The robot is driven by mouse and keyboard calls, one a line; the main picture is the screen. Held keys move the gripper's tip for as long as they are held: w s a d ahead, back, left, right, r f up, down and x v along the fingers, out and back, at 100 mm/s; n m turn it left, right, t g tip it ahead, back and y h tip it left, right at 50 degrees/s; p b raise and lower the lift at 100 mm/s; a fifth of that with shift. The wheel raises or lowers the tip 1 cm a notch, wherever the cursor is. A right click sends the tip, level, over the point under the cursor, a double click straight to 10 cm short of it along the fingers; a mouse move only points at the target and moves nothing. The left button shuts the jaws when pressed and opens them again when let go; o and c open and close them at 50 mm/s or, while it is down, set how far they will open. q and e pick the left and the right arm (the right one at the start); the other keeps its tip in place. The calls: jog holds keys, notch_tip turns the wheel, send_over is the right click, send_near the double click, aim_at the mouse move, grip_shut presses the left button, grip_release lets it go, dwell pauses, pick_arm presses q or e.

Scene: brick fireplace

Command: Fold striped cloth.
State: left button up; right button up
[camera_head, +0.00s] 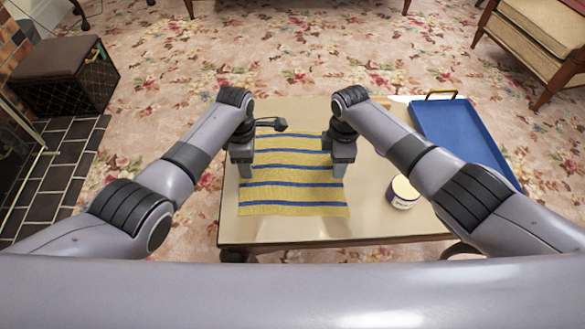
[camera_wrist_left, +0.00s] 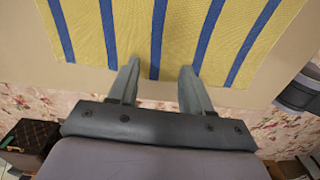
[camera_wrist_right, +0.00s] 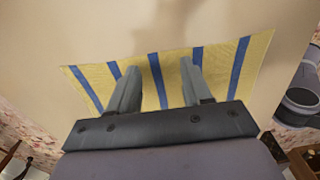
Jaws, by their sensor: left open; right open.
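The striped cloth (camera_head: 292,195), yellow with blue stripes, lies spread flat on the table between my two arms. It also shows in the left wrist view (camera_wrist_left: 180,40) and in the right wrist view (camera_wrist_right: 175,70). My left gripper (camera_head: 244,172) is open over the cloth's left edge. In the left wrist view its fingers (camera_wrist_left: 158,82) are apart with cloth between and beyond them. My right gripper (camera_head: 339,172) is open over the cloth's right edge, and its fingers (camera_wrist_right: 158,80) are apart. I cannot tell whether the fingertips touch the cloth.
A small white tub (camera_head: 402,193) stands to the right, near my right arm. A blue tray (camera_head: 462,135) lies at the table's right end. A dark stool (camera_head: 65,72) and an armchair (camera_head: 535,40) stand beyond.

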pick_arm(q)
jog(key=shift+f, duration=0.25)
pick_arm(e)
jog(key=shift+f, duration=0.25)
pick_arm(q)
jog(key=shift+f, duration=0.2)
pick_arm(e)
jog(key=shift+f, duration=0.2)
pick_arm(q)
jog(key=shift+r, duration=0.1)
pick_arm(e)
jog(key=shift+r, duration=0.1)
pick_arm(q)
grip_shut()
pick_arm(e)
grip_shut()
